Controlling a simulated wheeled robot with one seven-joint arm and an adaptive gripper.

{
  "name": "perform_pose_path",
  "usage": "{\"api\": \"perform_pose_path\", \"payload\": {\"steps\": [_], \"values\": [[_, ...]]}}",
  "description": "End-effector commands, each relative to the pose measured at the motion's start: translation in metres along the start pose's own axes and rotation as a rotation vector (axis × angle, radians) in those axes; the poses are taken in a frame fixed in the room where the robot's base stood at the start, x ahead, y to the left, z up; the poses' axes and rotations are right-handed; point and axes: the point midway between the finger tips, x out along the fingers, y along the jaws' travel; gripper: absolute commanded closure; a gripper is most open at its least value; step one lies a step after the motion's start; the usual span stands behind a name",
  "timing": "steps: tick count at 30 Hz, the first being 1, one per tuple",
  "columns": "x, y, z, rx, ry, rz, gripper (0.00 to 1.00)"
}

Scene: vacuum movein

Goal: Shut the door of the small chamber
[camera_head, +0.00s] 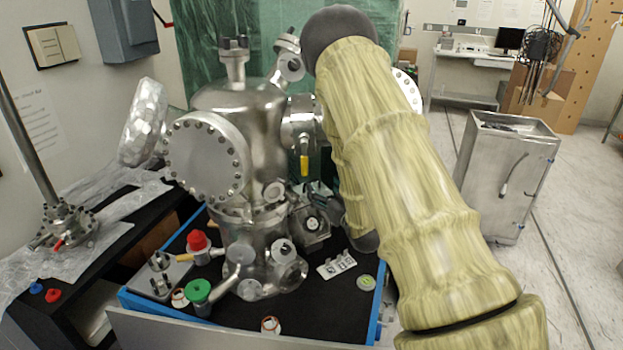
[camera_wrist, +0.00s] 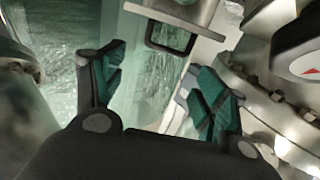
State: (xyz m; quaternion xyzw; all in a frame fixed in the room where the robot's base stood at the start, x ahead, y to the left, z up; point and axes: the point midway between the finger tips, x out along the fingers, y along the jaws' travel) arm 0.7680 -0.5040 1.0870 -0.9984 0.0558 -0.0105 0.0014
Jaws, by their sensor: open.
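A steel vacuum chamber (camera_head: 235,125) with bolted flanges stands on the black bench top in the head view. My arm hides most of what lies to its right, and a bolted flange (camera_head: 407,90) shows past the arm. The small chamber and its door are not clearly seen in the head view. In the wrist view, a metal plate with a dark-framed square opening (camera_wrist: 172,38) is at the top; I cannot tell if it is part of the door. My gripper (camera_wrist: 160,76) is open, its green-padded fingers apart and nothing visible between them.
A bolted steel body (camera_wrist: 275,100) is close on the right of the wrist view. The bench (camera_head: 345,300) carries a red knob (camera_head: 197,240), a green cap (camera_head: 198,291) and a small white block (camera_head: 336,265). A metal cabinet (camera_head: 507,175) stands on the floor at right.

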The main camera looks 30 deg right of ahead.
Motion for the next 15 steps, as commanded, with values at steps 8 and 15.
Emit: {"api": "perform_pose_path", "payload": {"steps": [8,15], "values": [[0.07,-0.004,0.02,-0.004,-0.031,-0.002,0.27],[0.081,-0.002,0.021,-0.004,-0.03,0.001,0.27]]}}
